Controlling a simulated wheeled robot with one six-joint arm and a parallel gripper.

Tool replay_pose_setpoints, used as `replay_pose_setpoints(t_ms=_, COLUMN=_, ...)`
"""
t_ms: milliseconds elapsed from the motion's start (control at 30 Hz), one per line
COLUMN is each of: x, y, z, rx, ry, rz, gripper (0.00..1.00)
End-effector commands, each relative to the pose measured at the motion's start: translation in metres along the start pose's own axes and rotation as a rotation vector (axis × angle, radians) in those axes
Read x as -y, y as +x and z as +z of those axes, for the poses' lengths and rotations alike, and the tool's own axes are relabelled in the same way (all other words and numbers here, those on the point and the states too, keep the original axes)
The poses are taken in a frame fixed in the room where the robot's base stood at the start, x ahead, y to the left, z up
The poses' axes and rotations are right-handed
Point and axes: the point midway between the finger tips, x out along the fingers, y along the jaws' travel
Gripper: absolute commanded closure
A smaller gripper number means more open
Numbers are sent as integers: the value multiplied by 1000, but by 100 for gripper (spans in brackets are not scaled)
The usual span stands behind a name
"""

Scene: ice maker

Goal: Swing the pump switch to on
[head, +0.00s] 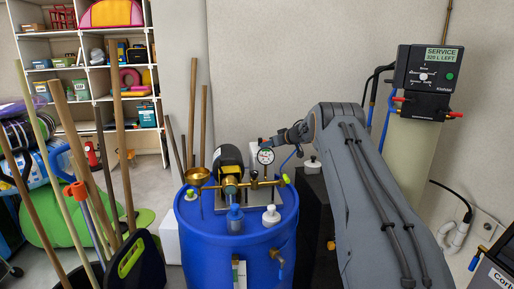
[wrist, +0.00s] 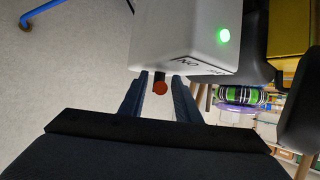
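The pump switch is a white box (wrist: 185,35) with a lit green lamp (wrist: 223,36) in the wrist view. A short dark lever with a red-orange tip (wrist: 160,88) sticks out of its near face, beside lettering that seems to read ON. My gripper (wrist: 158,98) is open, with one dark finger on each side of the lever tip. Gaps show between the tip and both fingers. In the head view my arm reaches over to the blue drum's back right; the fingers cannot be made out there, and the lever is not visible.
Poles lean at left.

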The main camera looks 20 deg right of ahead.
Motion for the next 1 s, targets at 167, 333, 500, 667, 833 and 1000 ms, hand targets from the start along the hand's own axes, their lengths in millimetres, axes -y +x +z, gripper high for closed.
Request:
replay_pose_setpoints(t_ms=167, x=0, y=-2, z=-5, rx=-5, ry=-3, rz=2, gripper=66)
replay_pose_setpoints(t_ms=333, x=0, y=-4, z=-7, rx=-6, ry=-3, rz=2, gripper=66)
replay_pose_setpoints(t_ms=500, x=1, y=-19, z=-10, rx=-6, ry=-1, rz=2, gripper=66)
replay_pose_setpoints(t_ms=667, x=0, y=-33, z=-9, rx=-7, ry=-2, rz=3, gripper=66)
replay_pose_setpoints(t_ms=833, x=0, y=-49, z=-9, rx=-7, ry=-1, rz=4, gripper=66)
replay_pose_setpoints(t_ms=1000, x=0, y=-62, z=-7, rx=-7, ry=-2, rz=3, gripper=66)
